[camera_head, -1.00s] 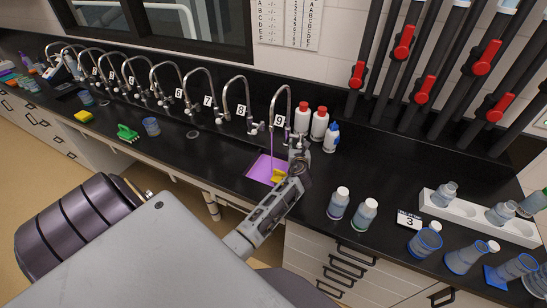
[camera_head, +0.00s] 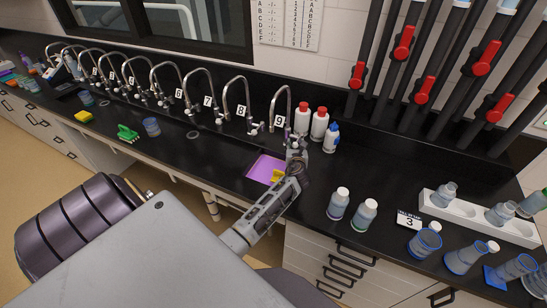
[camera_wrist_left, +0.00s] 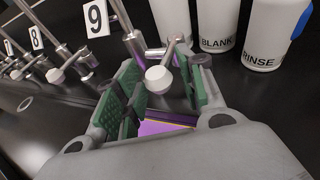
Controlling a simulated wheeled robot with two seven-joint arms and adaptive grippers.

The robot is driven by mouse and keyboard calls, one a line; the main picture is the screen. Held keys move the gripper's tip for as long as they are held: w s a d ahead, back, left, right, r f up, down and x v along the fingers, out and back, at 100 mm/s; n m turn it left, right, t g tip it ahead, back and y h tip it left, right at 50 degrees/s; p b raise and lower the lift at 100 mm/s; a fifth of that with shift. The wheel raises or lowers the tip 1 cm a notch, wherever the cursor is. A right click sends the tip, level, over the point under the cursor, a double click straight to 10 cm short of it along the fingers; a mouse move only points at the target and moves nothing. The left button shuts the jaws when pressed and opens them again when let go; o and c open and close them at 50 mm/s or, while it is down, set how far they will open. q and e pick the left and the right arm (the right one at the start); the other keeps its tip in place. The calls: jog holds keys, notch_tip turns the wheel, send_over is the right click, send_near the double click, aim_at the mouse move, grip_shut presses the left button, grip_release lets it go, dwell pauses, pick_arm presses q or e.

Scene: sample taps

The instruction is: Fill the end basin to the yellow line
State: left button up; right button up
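The end tap (camera_head: 289,98), a curved steel spout by the number 9 label (camera_head: 279,121), stands over the end basin (camera_head: 250,172). The basin holds purple liquid (camera_head: 264,166), also partly visible in the left wrist view (camera_wrist_left: 160,130). A yellow mark (camera_head: 278,176) shows at the basin's right side; the liquid's exact height against it is unclear. No stream falls from the spout. My left gripper (camera_head: 297,150) is at this tap. In the left wrist view its green-padded fingers (camera_wrist_left: 160,88) are apart, with the tap's white-ended handle (camera_wrist_left: 158,79) between them. My right gripper is out of view.
White bottles (camera_head: 319,125) stand right behind the tap, two with red caps. Two small capped bottles (camera_head: 364,214) stand to the right on the black bench. A row of other numbered taps (camera_head: 198,85) runs left. A white rack (camera_head: 470,217) holds flasks at right.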

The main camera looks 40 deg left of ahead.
pick_arm(q)
jog(key=v, duration=0.7)
dwell(0.6)
jog(key=shift+d+f, duration=0.1)
jog(key=shift+d, duration=0.05)
dwell(0.6)
